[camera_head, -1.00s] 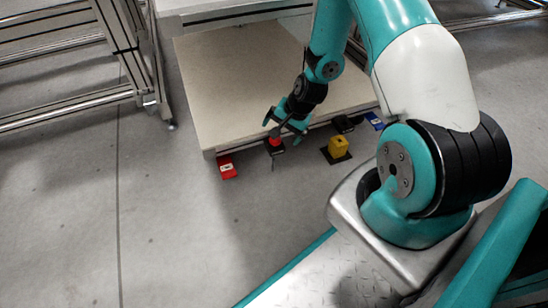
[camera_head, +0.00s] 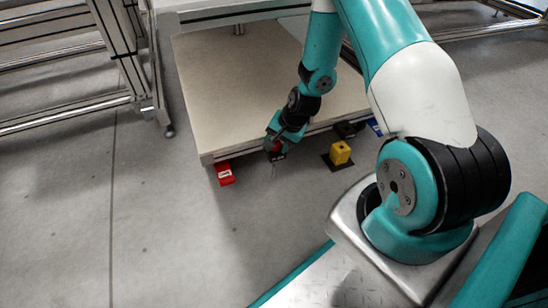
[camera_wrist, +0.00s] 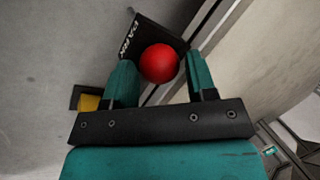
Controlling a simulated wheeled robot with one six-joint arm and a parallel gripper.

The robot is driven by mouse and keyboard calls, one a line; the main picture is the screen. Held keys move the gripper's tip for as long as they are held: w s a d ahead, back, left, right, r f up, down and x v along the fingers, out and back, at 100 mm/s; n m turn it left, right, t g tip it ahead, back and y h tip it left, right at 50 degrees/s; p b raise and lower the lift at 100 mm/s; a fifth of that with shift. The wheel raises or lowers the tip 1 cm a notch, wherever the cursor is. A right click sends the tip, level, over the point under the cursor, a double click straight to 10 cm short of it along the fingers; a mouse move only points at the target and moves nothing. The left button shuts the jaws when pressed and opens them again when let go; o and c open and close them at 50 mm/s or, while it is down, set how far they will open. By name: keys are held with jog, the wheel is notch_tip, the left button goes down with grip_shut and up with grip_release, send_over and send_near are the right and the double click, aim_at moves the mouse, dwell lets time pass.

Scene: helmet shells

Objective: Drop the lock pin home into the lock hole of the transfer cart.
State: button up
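The red ball knob (camera_wrist: 159,63), seemingly the lock pin's top, lies between my gripper's two fingers (camera_wrist: 161,72) in the wrist view. The fingers are apart, with a narrow gap showing at the right; I see no clear grip. In the head view my gripper (camera_head: 275,143) is low at the cart's front edge and partly covers the knob (camera_head: 276,147). Under the knob is a black plate marked PARK (camera_wrist: 142,36), fixed at the edge of the cart (camera_head: 225,100). A thin line, perhaps the pin's shank, shows below the plate. The lock hole is hidden.
A red pedal-like block (camera_head: 225,174) is left of the plate. A yellow block (camera_head: 340,153) on a dark base stands on the floor to the right. A black part (camera_head: 346,130) and a blue part (camera_head: 375,127) are farther right. A metal frame (camera_head: 130,60) stands left.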

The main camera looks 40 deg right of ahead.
jog(key=c, duration=0.8)
jog(key=shift+o, duration=0.2)
notch_tip(320, 180, up, 17)
jog(key=p, duration=1.6)
dwell(0.4)
jog(key=shift+r, duration=0.1)
